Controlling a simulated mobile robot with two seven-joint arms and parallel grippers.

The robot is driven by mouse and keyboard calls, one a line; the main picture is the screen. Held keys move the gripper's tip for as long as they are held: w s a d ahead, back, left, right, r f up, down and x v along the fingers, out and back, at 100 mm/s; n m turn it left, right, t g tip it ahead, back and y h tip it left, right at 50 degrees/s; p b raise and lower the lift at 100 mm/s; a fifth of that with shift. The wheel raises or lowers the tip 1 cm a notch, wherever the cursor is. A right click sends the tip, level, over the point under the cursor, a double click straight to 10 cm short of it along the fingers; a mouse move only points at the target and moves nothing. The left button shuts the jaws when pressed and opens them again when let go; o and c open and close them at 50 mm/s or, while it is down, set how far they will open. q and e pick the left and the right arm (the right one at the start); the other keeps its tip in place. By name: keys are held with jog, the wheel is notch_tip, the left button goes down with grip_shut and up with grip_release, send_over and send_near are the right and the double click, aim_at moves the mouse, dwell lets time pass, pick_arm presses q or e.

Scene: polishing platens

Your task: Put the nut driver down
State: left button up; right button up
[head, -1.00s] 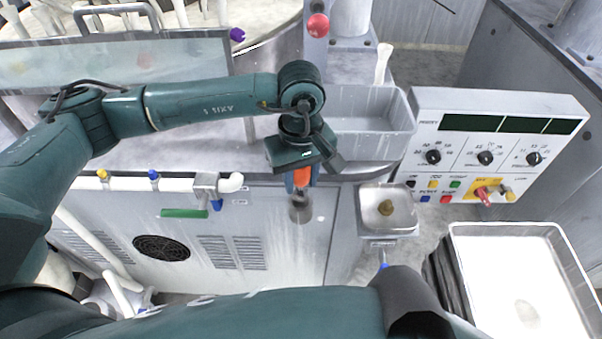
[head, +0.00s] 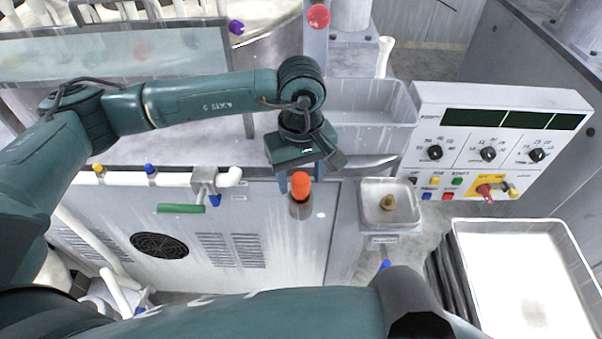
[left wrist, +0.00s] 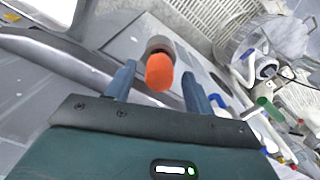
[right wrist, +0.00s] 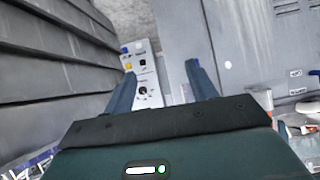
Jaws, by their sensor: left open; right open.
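The nut driver, with its orange handle (head: 300,186), stands in a grey cup-like holder (head: 301,209) on the front of the cabinet. Its shaft is hidden in the holder. My left gripper (head: 302,172) is open just above the handle and no longer around it. In the left wrist view the orange handle (left wrist: 160,72) lies between and beyond the spread fingers (left wrist: 158,84), with the holder (left wrist: 159,45) behind it. My right gripper (right wrist: 161,80) is open and empty in the right wrist view.
A control panel (head: 470,152) with knobs and buttons stands at right. A small tray (head: 390,225) holds a brown piece. A large white tray (head: 525,275) is at lower right.

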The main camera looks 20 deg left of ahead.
jog(key=shift+s+f, duration=0.1)
pick_arm(q)
jog(key=shift+r+p, duration=0.55)
jog(key=shift+p, duration=0.2)
notch_tip(320, 180, up, 4)
jog(key=shift+w+r+b, duration=0.1)
jog(key=shift+r+b, duration=0.1)
jog(key=shift+b, duration=0.35)
notch_tip(320, 180, up, 8)
jog(key=b, duration=0.1)
jog(key=shift+f, duration=0.15)
pick_arm(e)
jog(key=shift+w+a, duration=0.25)
jog(key=shift+w, duration=0.05)
jog(key=shift+s+f, duration=0.1)
jog(key=shift+s, duration=0.15)
jog(key=shift+w+d, duration=0.1)
jog(key=shift+w, duration=0.2)
